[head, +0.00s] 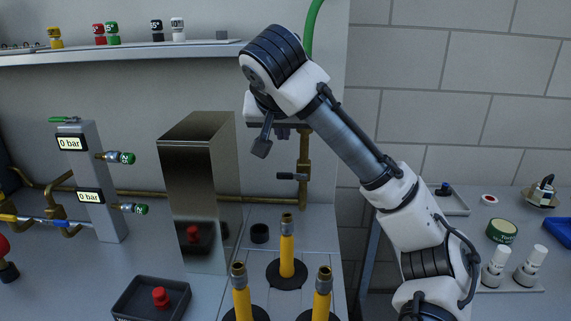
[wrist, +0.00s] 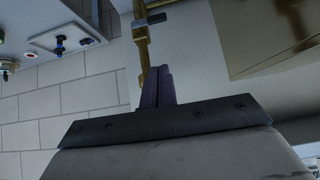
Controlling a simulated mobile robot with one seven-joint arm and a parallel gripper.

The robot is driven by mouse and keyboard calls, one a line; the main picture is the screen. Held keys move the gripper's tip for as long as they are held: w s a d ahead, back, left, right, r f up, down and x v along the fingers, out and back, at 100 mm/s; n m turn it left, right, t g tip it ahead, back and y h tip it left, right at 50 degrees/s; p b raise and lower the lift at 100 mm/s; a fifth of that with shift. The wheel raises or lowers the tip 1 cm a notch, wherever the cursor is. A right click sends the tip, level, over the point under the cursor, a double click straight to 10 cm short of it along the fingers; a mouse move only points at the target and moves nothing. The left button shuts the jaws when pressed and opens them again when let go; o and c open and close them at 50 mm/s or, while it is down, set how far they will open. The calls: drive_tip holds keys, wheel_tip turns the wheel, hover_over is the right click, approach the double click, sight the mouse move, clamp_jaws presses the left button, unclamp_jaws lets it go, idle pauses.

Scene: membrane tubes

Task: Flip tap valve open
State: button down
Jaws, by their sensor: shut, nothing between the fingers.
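The tap valve is on a vertical brass pipe (head: 304,160) behind the bench, with a short dark lever handle (head: 287,176) sticking out level to the left. In the wrist view the lever (wrist: 155,18) stands out sideways from the brass pipe (wrist: 142,50) near the top edge. My gripper (head: 283,133) is above the lever in the head view, partly hidden by my arm. Its purple fingers (wrist: 159,72) are shut and empty in the wrist view. They overlap the lower pipe there; I cannot tell whether they touch it. A gap shows between fingertips and lever.
A tall metal box (head: 195,190) stands left of the pipe. Several yellow tubes (head: 287,250) stand upright in front. A gauge post (head: 93,185) with two "0 bar" displays and a green lever (head: 66,119) is at left. A shelf (head: 130,53) runs above.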

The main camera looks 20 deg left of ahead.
drive_tip(key=shift+f, duration=0.1)
drive_tip(key=p, duration=0.2)
hover_over(292, 176)
drive_tip(key=s, duration=0.3)
wheel_tip(292, 176, down, 6)
drive_tip(key=shift+w+a+f+p, duration=0.15)
drive_tip(key=shift+w+f+p, duration=0.05)
drive_tip(key=shift+f, duration=0.65)
drive_tip(key=shift+w+a+f+p, duration=0.2)
drive_tip(key=shift+f, duration=0.6)
drive_tip(key=shift+w+a+f+p, duration=0.15)
drive_tip(key=shift+w+f+p, duration=0.05)
drive_tip(key=shift+f, duration=0.65)
drive_tip(key=shift+w+a, duration=0.1)
drive_tip(key=shift+w, duration=0.05)
